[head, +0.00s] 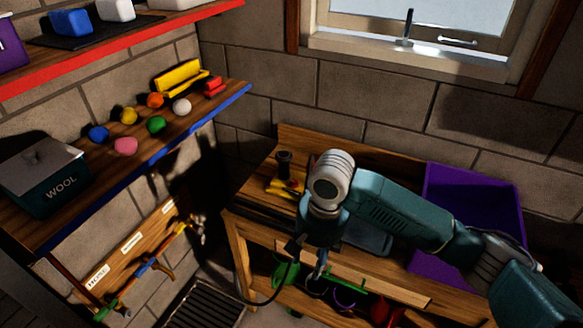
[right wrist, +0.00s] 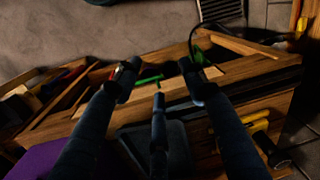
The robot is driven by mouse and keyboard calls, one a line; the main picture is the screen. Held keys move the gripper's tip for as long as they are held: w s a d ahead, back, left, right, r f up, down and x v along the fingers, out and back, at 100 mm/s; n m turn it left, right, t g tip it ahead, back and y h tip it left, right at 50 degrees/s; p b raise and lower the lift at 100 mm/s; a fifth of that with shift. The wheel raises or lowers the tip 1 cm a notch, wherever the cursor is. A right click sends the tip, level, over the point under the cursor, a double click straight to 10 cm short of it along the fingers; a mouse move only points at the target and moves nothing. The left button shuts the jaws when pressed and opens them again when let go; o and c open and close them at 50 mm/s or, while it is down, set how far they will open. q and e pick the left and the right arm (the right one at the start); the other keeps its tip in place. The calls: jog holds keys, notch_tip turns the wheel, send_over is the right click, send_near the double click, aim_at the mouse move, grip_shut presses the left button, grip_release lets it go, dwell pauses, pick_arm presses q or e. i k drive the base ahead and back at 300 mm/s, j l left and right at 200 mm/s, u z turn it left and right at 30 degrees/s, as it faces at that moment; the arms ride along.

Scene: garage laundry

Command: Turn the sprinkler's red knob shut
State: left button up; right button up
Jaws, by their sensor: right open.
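I cannot clearly pick out the sprinkler or its red knob. A long wand-like thing (head: 150,270) in green, yellow, blue and red lies along the labelled wall board (head: 115,262) at the lower left. A small tap-like fitting (head: 197,229) is by its upper end, in shadow. My right gripper (head: 312,268) points down over the front edge of the wooden workbench (head: 258,186). Its fingers are spread and empty in the right wrist view (right wrist: 159,82), above the bench edge, with a green thing (right wrist: 148,80) beyond them. My left gripper is out of view.
A purple bin (head: 478,196) and yellow-handled tools (head: 283,190) are on the bench. Green buckets or pots (head: 285,268) and other items sit below. The blue-edged shelf (head: 178,137) holds balls and a WOOL box (head: 48,178). A floor grate (head: 205,306) lies front left.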

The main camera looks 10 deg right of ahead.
aim_at(293, 183)
jog(key=i, duration=1.25)
